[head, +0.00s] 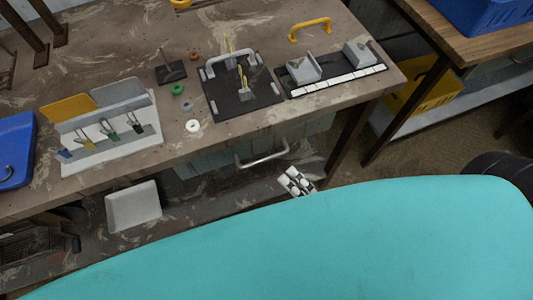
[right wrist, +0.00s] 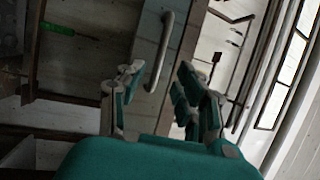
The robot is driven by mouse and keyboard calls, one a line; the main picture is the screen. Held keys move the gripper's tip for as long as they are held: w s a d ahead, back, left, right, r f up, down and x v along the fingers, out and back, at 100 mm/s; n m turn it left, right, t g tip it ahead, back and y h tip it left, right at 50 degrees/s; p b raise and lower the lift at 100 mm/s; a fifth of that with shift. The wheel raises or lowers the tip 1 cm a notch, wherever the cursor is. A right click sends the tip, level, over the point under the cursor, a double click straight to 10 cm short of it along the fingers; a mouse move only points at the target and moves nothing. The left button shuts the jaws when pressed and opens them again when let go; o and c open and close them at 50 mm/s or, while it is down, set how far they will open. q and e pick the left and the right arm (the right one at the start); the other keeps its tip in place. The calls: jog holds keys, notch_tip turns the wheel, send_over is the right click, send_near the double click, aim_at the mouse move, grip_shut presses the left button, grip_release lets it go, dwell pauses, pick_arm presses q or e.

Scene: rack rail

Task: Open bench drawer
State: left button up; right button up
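The bench drawer (head: 212,163) is a grey-green front under the workbench edge in the head view. Its curved metal handle (head: 262,157) sticks out toward me. In the right wrist view the drawer front (right wrist: 146,42) stands ahead with the handle (right wrist: 163,50) running lengthwise. My right gripper (head: 297,182) is in front of the drawer, a little to the right of the handle in the head view. In the right wrist view my right gripper (right wrist: 160,97) has its fingers spread and empty, with the handle beyond them, apart from both. My left gripper is not in view.
The workbench top (head: 180,135) holds fixtures, small rings, a blue bin (head: 17,150) and a yellow handle (head: 310,28). A white tray (head: 133,206) sits on the lower shelf. A bench leg (head: 347,135) stands right of the drawer. My teal body covers the lower head view.

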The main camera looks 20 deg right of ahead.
aim_at(267, 157)
jog(key=x, duration=0.8)
jog(key=shift+p, duration=0.35)
jog(key=shift+c, duration=0.2)
grip_shut()
jog(key=shift+f, duration=0.1)
